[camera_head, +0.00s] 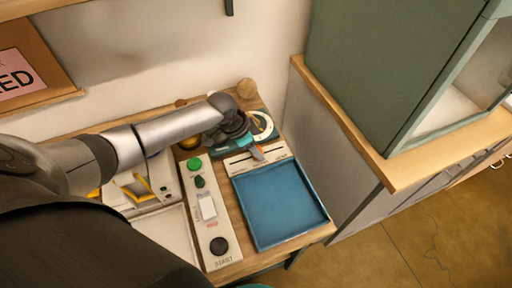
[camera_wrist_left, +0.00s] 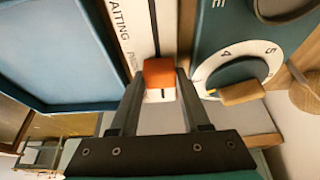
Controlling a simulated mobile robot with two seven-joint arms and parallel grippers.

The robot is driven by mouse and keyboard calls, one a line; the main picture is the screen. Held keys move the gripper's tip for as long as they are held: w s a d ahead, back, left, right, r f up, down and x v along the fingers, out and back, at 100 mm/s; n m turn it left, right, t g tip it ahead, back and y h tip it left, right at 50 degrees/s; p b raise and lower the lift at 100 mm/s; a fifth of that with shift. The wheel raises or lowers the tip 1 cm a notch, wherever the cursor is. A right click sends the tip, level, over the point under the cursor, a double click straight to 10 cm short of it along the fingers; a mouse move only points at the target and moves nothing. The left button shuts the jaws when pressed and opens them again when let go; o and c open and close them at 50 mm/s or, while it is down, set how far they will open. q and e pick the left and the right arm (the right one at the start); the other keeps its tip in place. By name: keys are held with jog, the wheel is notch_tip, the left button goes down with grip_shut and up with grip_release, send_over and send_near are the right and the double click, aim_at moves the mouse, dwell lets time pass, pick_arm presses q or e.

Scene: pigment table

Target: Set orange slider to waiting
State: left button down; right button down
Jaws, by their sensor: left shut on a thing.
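The orange slider (camera_wrist_left: 159,72) shows in the left wrist view between the fingertips of my left gripper (camera_wrist_left: 158,80), which is shut on it. It sits on a white label strip (camera_wrist_left: 136,24) with a dark slot running up the picture. The strip's partly cut-off lettering reads "AITING", with another word starting "PRO" beside the knob. The knob is below the "AITING" lettering in this picture, nearer the other word. My right gripper is not in view.
A blue tray (camera_head: 278,205) lies directly beside the strip. A teal dial box with a numbered white dial (camera_wrist_left: 240,74) and wooden pointer stands on the other side. A panel with a green button (camera_head: 194,164) and black knob (camera_head: 218,246) is left of the tray.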

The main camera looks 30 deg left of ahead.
aim_at(239, 161)
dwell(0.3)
pick_arm(q)
jog(key=s+a+p, duration=0.1)
jog(key=s+a, duration=0.1)
jog(key=s+a+p, duration=0.2)
jog(key=shift+s+r+p, duration=0.1)
jog(key=shift+s+p, duration=0.2)
jog(key=shift+s+a, duration=0.2)
jog(key=shift+a, duration=0.15)
jog(key=c, duration=0.6)
grip_release()
jog(key=shift+s, duration=0.15)
jog(key=shift+c, duration=0.2)
jog(key=p+v, duration=0.3)
jog(key=v, duration=1.2)
